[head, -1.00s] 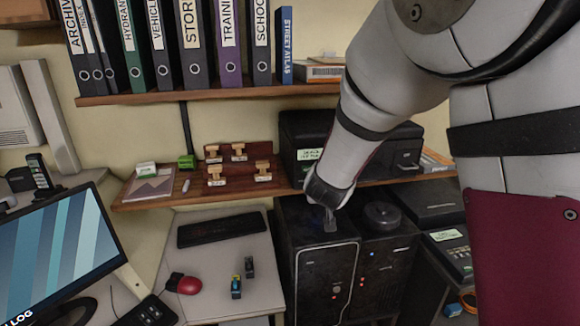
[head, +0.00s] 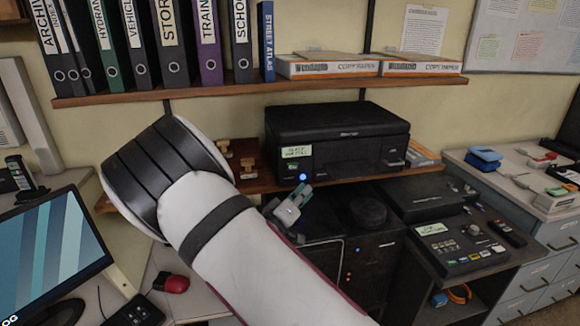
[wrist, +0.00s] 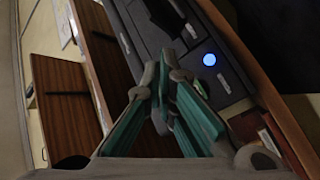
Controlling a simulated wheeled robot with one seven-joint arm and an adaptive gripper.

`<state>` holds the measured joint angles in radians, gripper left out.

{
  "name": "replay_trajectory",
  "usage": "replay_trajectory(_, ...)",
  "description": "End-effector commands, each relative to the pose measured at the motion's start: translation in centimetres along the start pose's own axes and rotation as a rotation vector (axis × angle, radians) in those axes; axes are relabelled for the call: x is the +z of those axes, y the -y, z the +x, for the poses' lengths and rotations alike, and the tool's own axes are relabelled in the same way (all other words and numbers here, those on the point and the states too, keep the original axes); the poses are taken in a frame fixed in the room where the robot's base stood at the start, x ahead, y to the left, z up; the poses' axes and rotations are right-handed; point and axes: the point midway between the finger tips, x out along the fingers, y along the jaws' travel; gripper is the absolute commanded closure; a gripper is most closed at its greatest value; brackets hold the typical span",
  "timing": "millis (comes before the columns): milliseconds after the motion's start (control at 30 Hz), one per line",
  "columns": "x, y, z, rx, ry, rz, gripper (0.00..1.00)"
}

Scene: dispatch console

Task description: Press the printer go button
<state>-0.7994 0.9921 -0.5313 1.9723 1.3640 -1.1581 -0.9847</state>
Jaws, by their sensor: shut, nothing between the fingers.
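A black printer (head: 350,120) sits on the wooden shelf below the binders, with a pale green label (head: 296,152) on its front left. A round glowing blue button (head: 302,177) is on the lower front of the printer. It also shows in the wrist view (wrist: 209,59), right of the fingertips. My gripper (head: 302,192) is just below the button in the head view. In the wrist view its green-sided fingers (wrist: 158,74) are together and empty, apart from the button in the picture. Whether a fingertip touches the printer cannot be told.
Dark cabinets (head: 370,255) stand below the shelf, one with a round black thing (head: 368,208) on top. Wooden-handled stamps (head: 247,165) stand left of the printer. A console with keys (head: 455,243) lies to the right. Copy paper boxes (head: 420,66) are on the upper shelf.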

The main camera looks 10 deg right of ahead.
Motion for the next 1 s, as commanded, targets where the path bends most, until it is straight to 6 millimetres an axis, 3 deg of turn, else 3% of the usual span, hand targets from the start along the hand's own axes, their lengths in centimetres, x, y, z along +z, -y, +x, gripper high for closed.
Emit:
replay_trajectory(467,-0.3,0.4,0.5,0.002,-0.001,0.001,1.0)
replay_trajectory(1000,-3.5,3.8,5.1,0.002,0.0,0.002,1.0)
